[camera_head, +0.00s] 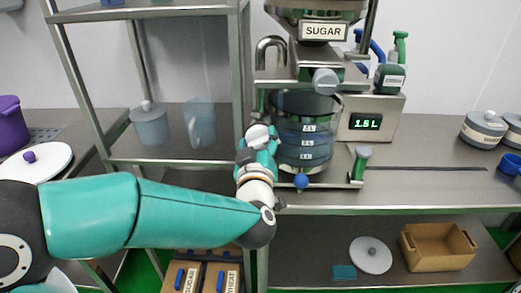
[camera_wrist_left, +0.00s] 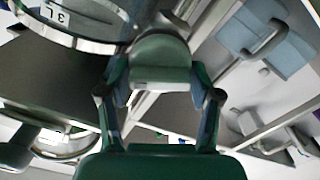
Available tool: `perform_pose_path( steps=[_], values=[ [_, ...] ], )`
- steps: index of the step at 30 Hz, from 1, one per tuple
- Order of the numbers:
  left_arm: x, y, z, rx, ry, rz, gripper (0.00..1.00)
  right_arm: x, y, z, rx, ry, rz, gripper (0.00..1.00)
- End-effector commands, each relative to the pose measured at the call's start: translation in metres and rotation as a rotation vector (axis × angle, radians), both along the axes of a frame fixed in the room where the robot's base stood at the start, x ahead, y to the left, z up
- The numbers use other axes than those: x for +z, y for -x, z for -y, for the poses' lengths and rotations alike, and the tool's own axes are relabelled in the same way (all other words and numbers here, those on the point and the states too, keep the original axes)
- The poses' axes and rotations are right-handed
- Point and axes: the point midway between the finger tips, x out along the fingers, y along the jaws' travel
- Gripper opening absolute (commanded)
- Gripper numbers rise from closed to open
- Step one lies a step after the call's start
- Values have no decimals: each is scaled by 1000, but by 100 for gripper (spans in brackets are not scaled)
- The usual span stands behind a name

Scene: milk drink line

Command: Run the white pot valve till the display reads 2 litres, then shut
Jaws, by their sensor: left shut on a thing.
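The display (camera_head: 366,122) on the grey housing reads 1.5 L. Left of it stands a clear measuring vessel (camera_head: 304,141) with litre labels and bluish contents. Its rim and 3 L label also show in the wrist view (camera_wrist_left: 62,15). My left gripper (camera_head: 260,143) is at the vessel's left side. The handle's lower part and the valve body are hidden. My right gripper is not in view.
A SUGAR hopper (camera_head: 323,31) hangs above the vessel. A steel rack post (camera_head: 240,70) stands close left of my gripper. The counter right of the housing has free room.

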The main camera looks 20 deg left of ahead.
Motion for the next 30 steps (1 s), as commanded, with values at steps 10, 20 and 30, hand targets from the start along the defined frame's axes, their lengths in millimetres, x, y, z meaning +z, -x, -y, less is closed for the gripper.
perform_pose_path(
  steps=[10,20,30],
  values=[
    [0,0,0,0,34,8,29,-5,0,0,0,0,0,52],
    [0,0,0,1,33,9,82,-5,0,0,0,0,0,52],
    [0,2,1,0,32,8,82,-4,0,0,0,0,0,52]
  ],
)
